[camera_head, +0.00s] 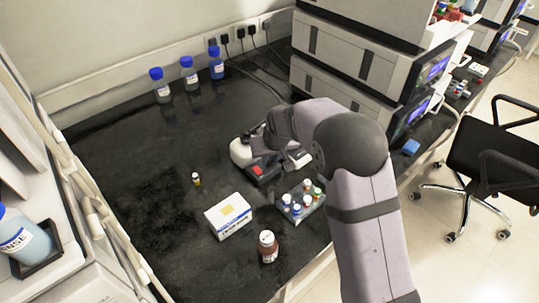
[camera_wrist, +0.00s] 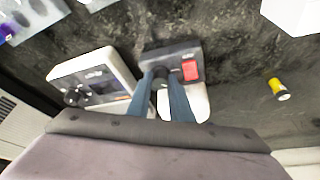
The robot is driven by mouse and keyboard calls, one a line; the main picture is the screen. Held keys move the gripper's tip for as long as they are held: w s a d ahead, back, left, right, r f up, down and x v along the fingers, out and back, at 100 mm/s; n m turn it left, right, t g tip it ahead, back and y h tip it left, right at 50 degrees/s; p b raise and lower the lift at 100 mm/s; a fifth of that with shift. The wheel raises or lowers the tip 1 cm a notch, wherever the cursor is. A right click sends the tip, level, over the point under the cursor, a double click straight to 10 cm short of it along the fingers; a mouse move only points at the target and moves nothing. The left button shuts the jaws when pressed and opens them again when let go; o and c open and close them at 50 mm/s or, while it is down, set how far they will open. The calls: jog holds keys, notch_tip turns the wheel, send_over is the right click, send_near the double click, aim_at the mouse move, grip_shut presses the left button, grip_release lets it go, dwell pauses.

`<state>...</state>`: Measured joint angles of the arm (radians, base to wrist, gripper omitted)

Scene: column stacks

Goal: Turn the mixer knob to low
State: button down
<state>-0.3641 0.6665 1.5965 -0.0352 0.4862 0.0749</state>
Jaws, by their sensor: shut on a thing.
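The mixer (camera_head: 240,153) stands on the black bench, with a pale body and a grey front panel. Its red switch (camera_head: 283,172) shows in the head view and also in the wrist view (camera_wrist: 190,70). My gripper (camera_wrist: 160,84) reaches down at the panel beside the red switch. Its two blue-grey fingers are shut on the dark mixer knob (camera_wrist: 160,72). The fingers hide much of the knob, and its pointer setting cannot be read.
A vial rack (camera_head: 302,204), a white box (camera_head: 229,216), a brown bottle (camera_head: 268,246) and a small yellow-labelled vial (camera_wrist: 279,90) stand nearby. The bench's left side is mostly clear.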

jog(key=n+b, duration=0.1)
jog(key=n, duration=0.1)
jog(key=n+y, duration=0.1)
jog(key=n, duration=0.1)
jog(key=shift+w+d+f+g+b, duration=0.1)
jog(key=shift+w+d+g+b, duration=0.1)
jog(key=shift+g+b, duration=0.15)
jog(key=shift+n+g+y+b, duration=0.35)
jog(key=shift+n+y+b, duration=0.25)
jog(key=shift+n+b, duration=0.65)
jog(key=shift+n, duration=0.25)
jog(key=c, duration=1.6)
grip_release()
jog(key=shift+r, duration=0.2)
jog(key=shift+v, duration=3.65)
